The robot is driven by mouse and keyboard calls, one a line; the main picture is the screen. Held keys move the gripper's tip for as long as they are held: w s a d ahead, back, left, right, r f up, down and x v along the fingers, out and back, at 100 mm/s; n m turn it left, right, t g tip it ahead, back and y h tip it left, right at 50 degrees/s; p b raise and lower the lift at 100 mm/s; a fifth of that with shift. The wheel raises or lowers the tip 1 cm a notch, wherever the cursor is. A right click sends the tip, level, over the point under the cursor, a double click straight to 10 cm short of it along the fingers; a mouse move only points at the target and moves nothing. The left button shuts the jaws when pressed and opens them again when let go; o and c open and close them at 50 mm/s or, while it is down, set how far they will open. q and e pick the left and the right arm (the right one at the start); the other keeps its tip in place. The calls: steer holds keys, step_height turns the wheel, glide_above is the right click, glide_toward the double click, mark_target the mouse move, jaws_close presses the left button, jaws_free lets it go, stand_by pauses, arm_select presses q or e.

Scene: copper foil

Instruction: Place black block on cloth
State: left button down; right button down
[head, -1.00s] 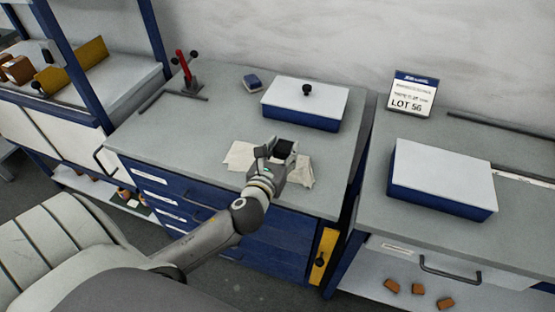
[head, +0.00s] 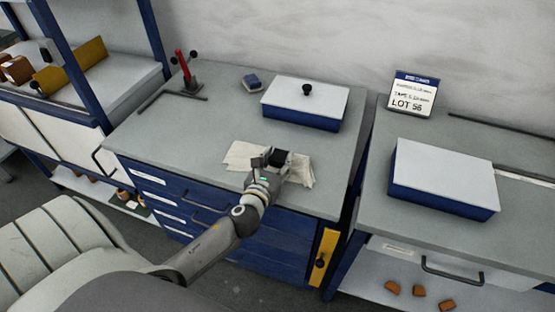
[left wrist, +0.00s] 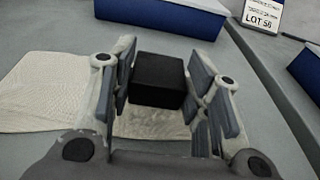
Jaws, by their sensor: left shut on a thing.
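The black block (head: 281,156) is between the fingers of my left gripper (head: 270,163), over the cream cloth (head: 240,153) on the grey worktop. The left wrist view shows the block (left wrist: 158,80) between the two finger pads of the gripper (left wrist: 160,90), which is shut on it. The cloth (left wrist: 45,95) spreads to the left of and beneath the block there. Whether the block's underside touches the cloth is hidden from both views. My right gripper is not in view.
A blue box with a white knobbed lid (head: 305,98) stands behind the cloth. Another blue box (head: 442,178) and a LOT 56 sign (head: 413,95) are to the right.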

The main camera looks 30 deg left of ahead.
arm_select(q)
steer(key=shift+f, duration=0.4)
steer(key=c, duration=0.8)
jaws_free()
steer(key=shift+o, duration=0.2)
steer(key=shift+r, duration=0.3)
steer(key=shift+r+p, duration=0.35)
steer(key=shift+r, duration=0.1)
steer(key=b+v, duration=0.2)
steer(key=v, duration=1)
steer(key=shift+f, duration=0.25)
